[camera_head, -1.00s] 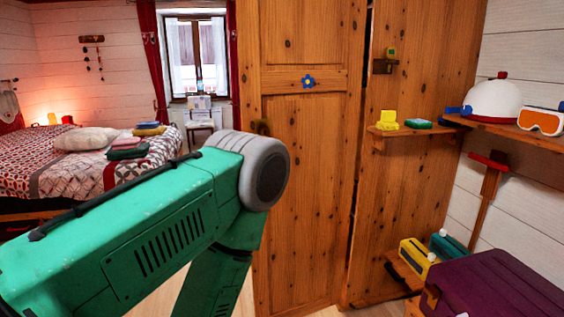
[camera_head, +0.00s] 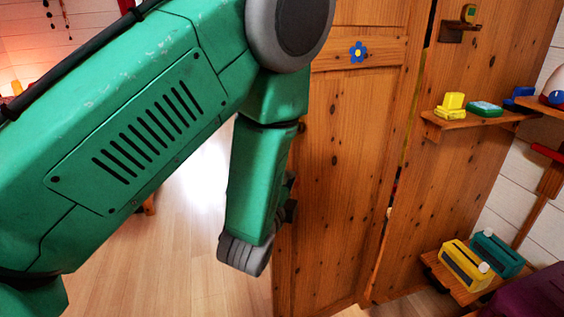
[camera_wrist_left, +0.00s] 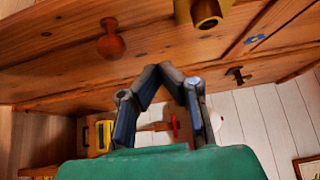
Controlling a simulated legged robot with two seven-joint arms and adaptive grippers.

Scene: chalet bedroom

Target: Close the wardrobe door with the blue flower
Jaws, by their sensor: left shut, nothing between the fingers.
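The wooden wardrobe door (camera_head: 345,170) stands upright in the head view, with the blue flower (camera_head: 358,51) on its upper crosspiece. A narrow dark gap runs along its right edge, beside the wood panel with small shelves. My left arm crosses in front of the door's left part. My left gripper (camera_head: 288,203) is mostly hidden behind my forearm, close to the door's left side. In the left wrist view, my left gripper (camera_wrist_left: 167,72) is shut and empty near the wood surface; contact cannot be told. A round wooden knob (camera_wrist_left: 111,42) and a brass-coloured knob (camera_wrist_left: 207,14) show there.
On the right, a small shelf (camera_head: 432,121) holds a yellow item (camera_head: 452,106) and a green item (camera_head: 484,109). Lower down stand a yellow box (camera_head: 464,265) and a teal box (camera_head: 497,253). A purple case (camera_head: 535,296) is at the lower right. Bare floor lies left of the door.

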